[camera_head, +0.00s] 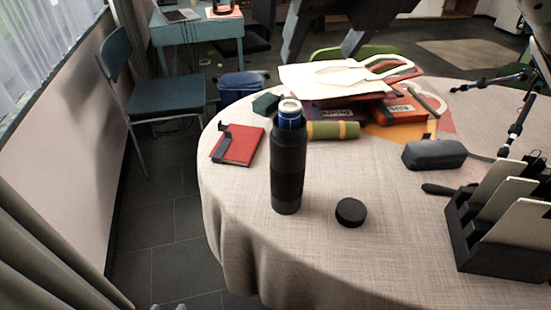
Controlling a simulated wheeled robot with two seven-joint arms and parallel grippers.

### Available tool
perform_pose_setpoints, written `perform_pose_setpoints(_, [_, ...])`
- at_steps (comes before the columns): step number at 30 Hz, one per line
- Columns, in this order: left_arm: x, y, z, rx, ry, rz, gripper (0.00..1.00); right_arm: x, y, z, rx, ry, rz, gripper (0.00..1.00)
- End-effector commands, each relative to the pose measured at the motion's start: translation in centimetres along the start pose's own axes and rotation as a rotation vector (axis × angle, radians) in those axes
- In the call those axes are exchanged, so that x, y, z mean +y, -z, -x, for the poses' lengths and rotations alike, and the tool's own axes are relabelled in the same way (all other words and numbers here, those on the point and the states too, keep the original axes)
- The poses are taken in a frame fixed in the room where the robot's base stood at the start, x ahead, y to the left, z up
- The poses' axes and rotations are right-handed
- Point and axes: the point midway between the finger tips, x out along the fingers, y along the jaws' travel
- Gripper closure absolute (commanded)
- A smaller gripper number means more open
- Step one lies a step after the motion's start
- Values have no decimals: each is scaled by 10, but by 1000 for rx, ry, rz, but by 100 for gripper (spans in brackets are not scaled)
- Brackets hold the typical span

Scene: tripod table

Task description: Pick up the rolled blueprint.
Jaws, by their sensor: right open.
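The rolled blueprint (290,111) stands upright inside a tall black tube (288,170) on the round table. Only its blue and white top end shows above the tube's rim; the rest is hidden in the tube. The tube's round black cap (350,212) lies on the tablecloth to its right. My left gripper is not in view.
A red notebook (238,145) lies left of the tube. A green roll (333,130) and a pile of books with a pale bag (340,76) lie behind it. A dark case (434,155) and black file holder (500,245) stand at the right. The front tablecloth is clear.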

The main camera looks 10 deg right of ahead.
Motion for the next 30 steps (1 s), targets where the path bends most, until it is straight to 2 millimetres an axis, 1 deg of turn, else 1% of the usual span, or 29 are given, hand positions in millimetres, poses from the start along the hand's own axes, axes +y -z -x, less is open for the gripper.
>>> perform_pose_setpoints(2, [0, -2, 0, 0, -2, 1, 64, -6, -2, 0, -25, 33, -19, 43])
perform_pose_setpoints(5, [1, -3, 0, -1, -2, 2, 64, -8, -3, -12, -25, 41, -23, 43])
perform_pose_setpoints(12, [1, -2, 0, 0, -2, 1, 64, -9, -4, -63, -22, 38, -22, 43])
perform_pose_setpoints(15, [1, -2, 0, 1, -2, 0, 64, -10, -5, -82, -23, 38, -20, 43])
perform_pose_setpoints(18, [1, -1, 1, 2, -2, 0, 64, -10, -6, -95, -24, 37, -21, 43])
perform_pose_setpoints(25, [1, 2, 1, 4, -2, 0, 64, -8, -6, -110, -24, 35, -18, 43])
perform_pose_setpoints(30, [2, 6, 3, 3, -2, 2, 64, -4, -8, -135, -23, 36, -18, 43])
